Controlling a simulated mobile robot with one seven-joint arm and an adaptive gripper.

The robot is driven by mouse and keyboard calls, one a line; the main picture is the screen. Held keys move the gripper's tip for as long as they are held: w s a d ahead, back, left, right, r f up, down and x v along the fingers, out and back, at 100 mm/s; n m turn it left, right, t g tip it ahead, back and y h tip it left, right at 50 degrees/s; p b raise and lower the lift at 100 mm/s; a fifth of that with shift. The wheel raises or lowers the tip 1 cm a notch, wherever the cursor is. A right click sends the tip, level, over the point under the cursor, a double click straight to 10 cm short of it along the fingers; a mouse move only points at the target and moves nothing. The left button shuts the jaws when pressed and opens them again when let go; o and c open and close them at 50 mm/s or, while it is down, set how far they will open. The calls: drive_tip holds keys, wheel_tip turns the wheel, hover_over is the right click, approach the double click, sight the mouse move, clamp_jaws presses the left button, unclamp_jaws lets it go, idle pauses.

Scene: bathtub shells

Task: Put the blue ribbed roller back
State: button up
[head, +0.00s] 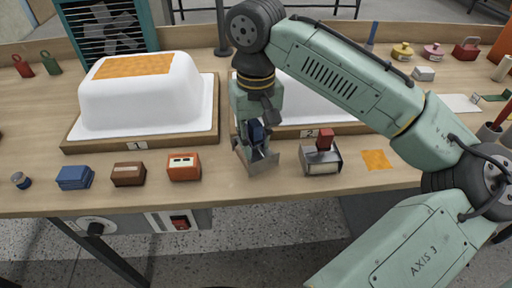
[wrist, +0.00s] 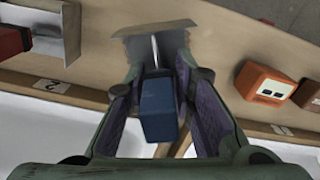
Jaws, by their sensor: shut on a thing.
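The blue ribbed roller shows as a blue block-like handle (wrist: 158,108) with a thin metal rod, between my fingers in the wrist view. The handle also shows as a dark blue patch in the head view (head: 257,132); its ribs are hidden. My gripper (head: 255,138) points down, shut on the blue handle. A grey metal holder (head: 266,164) is directly below it at the table's front; part of its plate shows beyond the fingertips in the wrist view (wrist: 133,45). I cannot tell whether the roller touches the holder.
A similar metal holder (head: 320,167) with a red-handled tool (head: 324,138) stands close on the right. A white tub shell (head: 138,95) on board 1 is left; another shell (head: 300,98) is behind my gripper. An orange block (head: 184,167) lies left, an orange patch (head: 376,160) right.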

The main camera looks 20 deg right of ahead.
sight(256, 153)
drive_tip(key=shift+d+f+p, duration=0.1)
drive_tip(key=shift+f+p, duration=0.2)
drive_tip(key=shift+f, duration=1.45)
drive_tip(key=shift+f, duration=0.15)
drive_tip(key=o, duration=1)
wheel_tip(256, 153, up, 12)
drive_tip(key=shift+r+b, duration=0.2)
drive_tip(key=shift+b, duration=0.25)
